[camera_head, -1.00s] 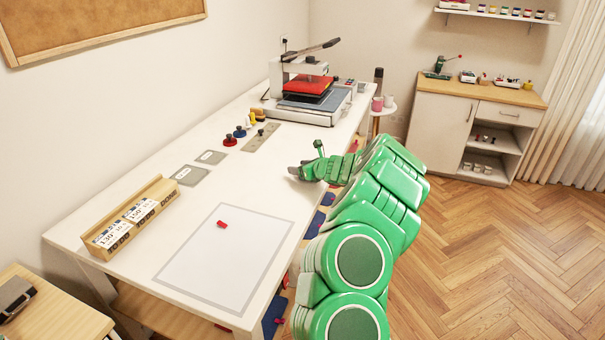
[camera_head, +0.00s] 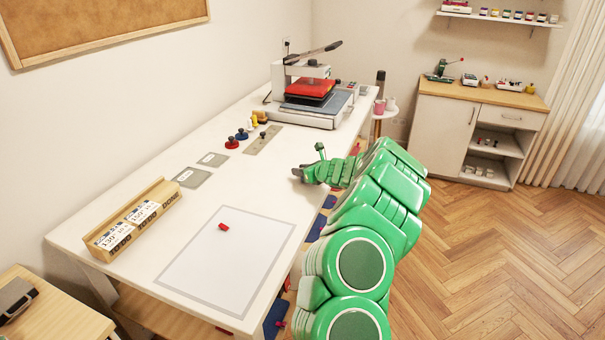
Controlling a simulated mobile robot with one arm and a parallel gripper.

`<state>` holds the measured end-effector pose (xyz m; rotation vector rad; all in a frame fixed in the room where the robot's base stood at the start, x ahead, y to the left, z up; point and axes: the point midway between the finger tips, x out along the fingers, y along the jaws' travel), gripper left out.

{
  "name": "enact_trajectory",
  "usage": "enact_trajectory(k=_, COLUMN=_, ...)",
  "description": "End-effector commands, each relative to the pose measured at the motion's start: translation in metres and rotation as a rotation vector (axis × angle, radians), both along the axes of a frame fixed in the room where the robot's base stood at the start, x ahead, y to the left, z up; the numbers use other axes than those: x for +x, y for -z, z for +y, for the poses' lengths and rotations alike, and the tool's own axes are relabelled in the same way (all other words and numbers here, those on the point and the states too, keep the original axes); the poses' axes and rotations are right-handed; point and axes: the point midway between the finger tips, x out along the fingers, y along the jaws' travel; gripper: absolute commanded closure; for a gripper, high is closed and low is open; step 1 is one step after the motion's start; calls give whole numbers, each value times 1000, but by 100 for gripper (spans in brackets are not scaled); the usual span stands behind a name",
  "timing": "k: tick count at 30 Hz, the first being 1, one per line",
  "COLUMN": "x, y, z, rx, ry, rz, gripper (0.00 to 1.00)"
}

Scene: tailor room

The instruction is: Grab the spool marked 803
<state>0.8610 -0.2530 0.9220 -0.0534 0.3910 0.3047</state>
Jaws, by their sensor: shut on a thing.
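My gripper (camera_head: 304,173) is at the end of my green arm, low at the right edge of the white table, pointing left. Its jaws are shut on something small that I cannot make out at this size.
A heat press (camera_head: 318,100) stands at the table's far end. A grey strip (camera_head: 262,140), two grey plates (camera_head: 192,178), a wooden box with labels (camera_head: 132,219) and a white sheet (camera_head: 225,262) with a small red piece (camera_head: 223,227) lie on the table (camera_head: 232,188).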

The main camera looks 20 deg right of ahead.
Motion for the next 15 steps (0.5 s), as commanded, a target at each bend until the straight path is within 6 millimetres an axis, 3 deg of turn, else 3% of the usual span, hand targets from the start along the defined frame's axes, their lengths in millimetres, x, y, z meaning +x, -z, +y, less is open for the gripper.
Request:
enact_trajectory(k=8, x=0, y=-29, z=0, rx=1, ry=0, rz=-3, gripper=99)
enact_trajectory(k=15, x=-17, y=-53, z=5, rx=2, ry=0, rz=-4, gripper=99)
